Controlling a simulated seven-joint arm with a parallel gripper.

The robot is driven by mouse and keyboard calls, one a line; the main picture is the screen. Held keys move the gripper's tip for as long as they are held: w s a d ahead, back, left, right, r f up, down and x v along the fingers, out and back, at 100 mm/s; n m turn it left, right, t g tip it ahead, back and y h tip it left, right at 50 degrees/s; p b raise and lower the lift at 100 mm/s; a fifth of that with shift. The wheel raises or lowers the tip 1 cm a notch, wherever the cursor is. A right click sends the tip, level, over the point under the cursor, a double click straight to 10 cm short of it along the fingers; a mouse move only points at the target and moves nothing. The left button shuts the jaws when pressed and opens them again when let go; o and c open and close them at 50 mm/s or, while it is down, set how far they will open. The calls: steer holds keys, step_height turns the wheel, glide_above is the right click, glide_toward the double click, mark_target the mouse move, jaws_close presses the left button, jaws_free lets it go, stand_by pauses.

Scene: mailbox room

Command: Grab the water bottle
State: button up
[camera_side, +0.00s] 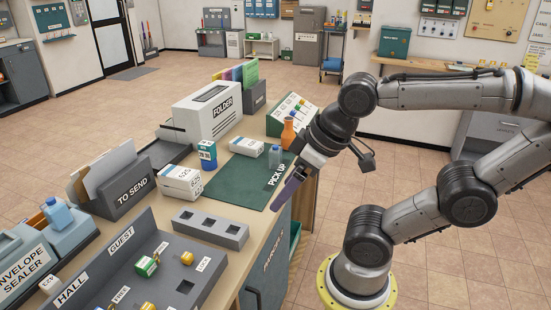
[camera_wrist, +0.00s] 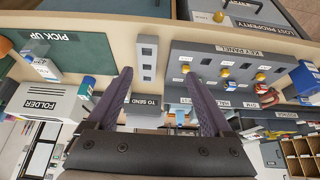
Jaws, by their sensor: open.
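A small clear bluish bottle (camera_side: 275,155) stands upright on the green mat (camera_side: 236,182) marked PICK UP, in the side view. A second light-blue bottle (camera_side: 58,214) stands on the envelope sealer at the far left; I cannot tell whether either holds water. My gripper (camera_side: 285,197) points down near the counter's front edge, in front of the bottle on the mat. In the wrist view my gripper (camera_wrist: 160,78) is open, with nothing between its fingers.
Close to the clear bottle are an orange bottle (camera_side: 288,131) and a white box (camera_side: 247,147). The mat's front part is clear.

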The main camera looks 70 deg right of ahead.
step_height(320, 180, up, 5)
steer(key=n+g+h, duration=0.3)
steer(key=n+h, duration=1.5)
steer(key=n, duration=0.2)
glide_above(276, 158)
steer(key=a, duration=0.2)
step_height(276, 158, down, 2)
steer(key=shift+m, duration=0.3)
step_height(276, 158, down, 22)
steer(key=shift+s+d+r, duration=0.1)
steer(key=shift+r, duration=0.15)
steer(key=shift+d, duration=1.05)
steer(key=shift+w+d+r, duration=0.1)
steer(key=shift+w+d, duration=0.2)
steer(key=shift+d, duration=0.55)
steer(key=shift+w+d, duration=0.25)
steer(key=shift+d, duration=0.65)
steer(key=shift+w+d+r, duration=0.1)
steer(key=shift+w+d, duration=0.2)
steer(key=shift+d, duration=0.55)
jaws_close()
